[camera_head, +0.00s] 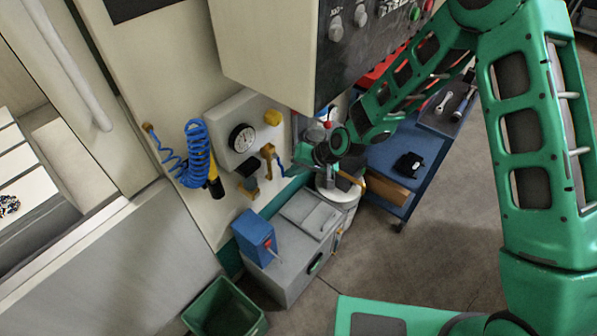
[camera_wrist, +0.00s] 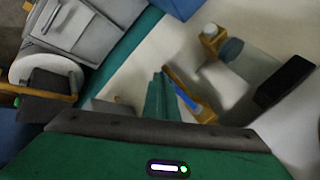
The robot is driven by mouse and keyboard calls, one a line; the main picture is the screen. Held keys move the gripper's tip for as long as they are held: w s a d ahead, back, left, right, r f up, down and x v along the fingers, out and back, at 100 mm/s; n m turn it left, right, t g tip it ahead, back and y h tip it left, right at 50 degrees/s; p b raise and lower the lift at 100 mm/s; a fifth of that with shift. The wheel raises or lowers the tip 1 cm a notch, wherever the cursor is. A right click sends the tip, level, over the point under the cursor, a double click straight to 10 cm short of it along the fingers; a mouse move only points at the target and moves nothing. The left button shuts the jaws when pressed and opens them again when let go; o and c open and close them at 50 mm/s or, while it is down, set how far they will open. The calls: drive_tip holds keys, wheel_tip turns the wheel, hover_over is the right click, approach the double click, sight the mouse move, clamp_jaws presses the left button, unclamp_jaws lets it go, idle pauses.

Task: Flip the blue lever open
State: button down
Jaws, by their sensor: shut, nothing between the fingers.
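The blue lever (camera_wrist: 186,98) shows in the wrist view as a short blue bar against a yellow-brass valve fitting (camera_wrist: 203,113). In the head view the brass fitting (camera_head: 268,152) is on the pale wall panel below a gauge, and the blue lever (camera_head: 280,167) shows just right of it. My gripper (camera_wrist: 157,78) is shut and empty, its narrow green fingers just left of the lever in the wrist view. In the head view my gripper (camera_head: 291,170) is at the panel, right beside the lever. I cannot tell whether the fingers touch it.
A grey cabinet (camera_head: 292,262) with a blue box (camera_head: 254,236) stands below. A large control box (camera_head: 270,50) overhangs above.

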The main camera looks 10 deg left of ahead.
drive_tip(key=shift+r, duration=0.15)
drive_tip(key=w+d+f+v, duration=0.1)
drive_tip(key=d+v, duration=0.1)
drive_tip(key=v, duration=1.1)
drive_tip(key=shift+d, duration=0.15)
